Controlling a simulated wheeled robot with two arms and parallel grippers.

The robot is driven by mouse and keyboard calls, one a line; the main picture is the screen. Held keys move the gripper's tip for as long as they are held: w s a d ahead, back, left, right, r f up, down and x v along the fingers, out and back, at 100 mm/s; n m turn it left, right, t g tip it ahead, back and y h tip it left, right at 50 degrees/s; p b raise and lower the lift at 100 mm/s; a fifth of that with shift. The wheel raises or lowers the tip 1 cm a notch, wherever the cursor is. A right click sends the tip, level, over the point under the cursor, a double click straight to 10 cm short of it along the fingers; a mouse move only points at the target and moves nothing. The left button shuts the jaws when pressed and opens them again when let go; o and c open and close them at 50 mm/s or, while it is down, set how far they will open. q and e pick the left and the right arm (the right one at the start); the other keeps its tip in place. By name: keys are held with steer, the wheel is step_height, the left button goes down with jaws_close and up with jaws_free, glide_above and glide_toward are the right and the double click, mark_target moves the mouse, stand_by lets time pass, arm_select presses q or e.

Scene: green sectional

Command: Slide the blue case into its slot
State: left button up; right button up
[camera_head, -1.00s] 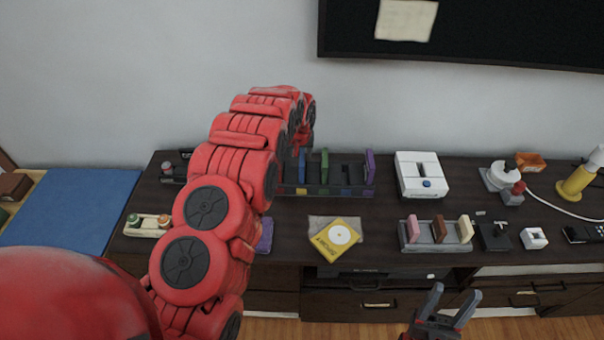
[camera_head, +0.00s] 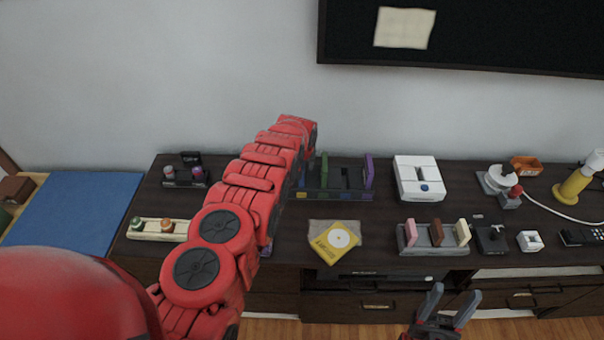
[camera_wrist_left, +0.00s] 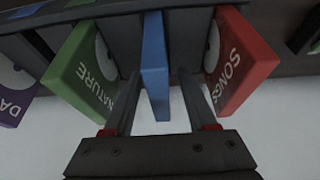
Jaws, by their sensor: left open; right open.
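The blue case (camera_wrist_left: 154,65) stands on edge between the two fingers of my left gripper (camera_wrist_left: 159,85) in the left wrist view. The gripper is open, with a visible gap on each side of the case. A green case marked NATURE (camera_wrist_left: 85,75) is to its left and a red case marked SONGS (camera_wrist_left: 240,65) to its right. In the head view, my red left arm hides the left gripper and the blue case. The dark rack (camera_head: 335,195) shows beside the arm, holding the green and purple cases (camera_head: 368,170). My right gripper (camera_head: 447,302) is open and empty at the bottom.
A yellow sleeve with a disc (camera_head: 335,243) lies in front of the rack. A white box (camera_head: 419,178) stands right of it. A grey holder (camera_head: 434,250) with several small blocks is at front right. The dark cabinet top is bare between the rack and yellow sleeve.

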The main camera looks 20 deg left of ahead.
arm_select(q)
steer(key=shift+f, duration=0.25)
stand_by(0.5)
jaws_close()
